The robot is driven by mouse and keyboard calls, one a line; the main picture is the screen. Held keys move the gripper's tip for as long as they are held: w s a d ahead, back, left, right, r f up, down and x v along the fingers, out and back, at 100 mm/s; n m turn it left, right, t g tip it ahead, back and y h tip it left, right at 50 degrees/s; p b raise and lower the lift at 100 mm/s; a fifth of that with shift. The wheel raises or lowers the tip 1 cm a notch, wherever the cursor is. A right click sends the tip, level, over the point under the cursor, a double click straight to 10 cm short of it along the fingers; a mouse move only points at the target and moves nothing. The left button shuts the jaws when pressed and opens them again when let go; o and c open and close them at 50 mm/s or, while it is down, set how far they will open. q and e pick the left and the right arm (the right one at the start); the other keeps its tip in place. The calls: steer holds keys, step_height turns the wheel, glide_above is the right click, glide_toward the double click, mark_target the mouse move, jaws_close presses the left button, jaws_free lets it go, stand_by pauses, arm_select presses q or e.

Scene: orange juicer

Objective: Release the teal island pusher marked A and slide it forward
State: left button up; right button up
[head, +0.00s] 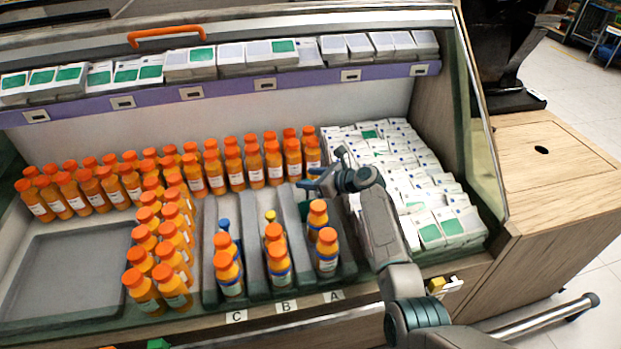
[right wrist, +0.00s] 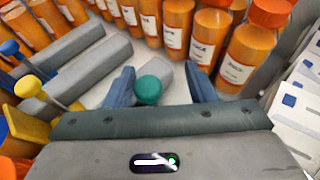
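The teal knob of pusher A (right wrist: 148,90) stands between the fingers of my right gripper (right wrist: 160,88) in the right wrist view. The two blue fingers are apart, with the knob nearer the left finger and a wide gap to the right one. In the head view my right gripper (head: 318,184) is at the back end of lane A and hides the teal pusher. Orange juice bottles (head: 327,252) stand at the front of lane A, above the label A (head: 334,296). I see no left gripper in the head view.
Lane B has a yellow pusher (head: 270,215) and lane C a blue pusher (head: 224,225), both behind bottles. Rows of bottles (head: 255,165) stand behind the lanes. White cartons (head: 440,205) fill the right side. An empty grey tray (head: 70,265) lies at the left.

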steer(key=shift+d, duration=0.1)
arm_select(q)
steer(key=f, duration=0.1)
steer(key=s+f, duration=0.1)
steer(key=f+p, duration=0.1)
steer(key=shift+s+a+f, duration=0.1)
steer(key=shift+s+f, duration=0.05)
steer(key=shift+s, duration=0.1)
arm_select(e)
steer(key=v, duration=1)
steer(key=shift+s+d+r, duration=0.15)
steer(key=shift+s+d, duration=0.05)
steer(key=shift+d, duration=0.05)
arm_select(q)
steer(key=shift+w, duration=0.1)
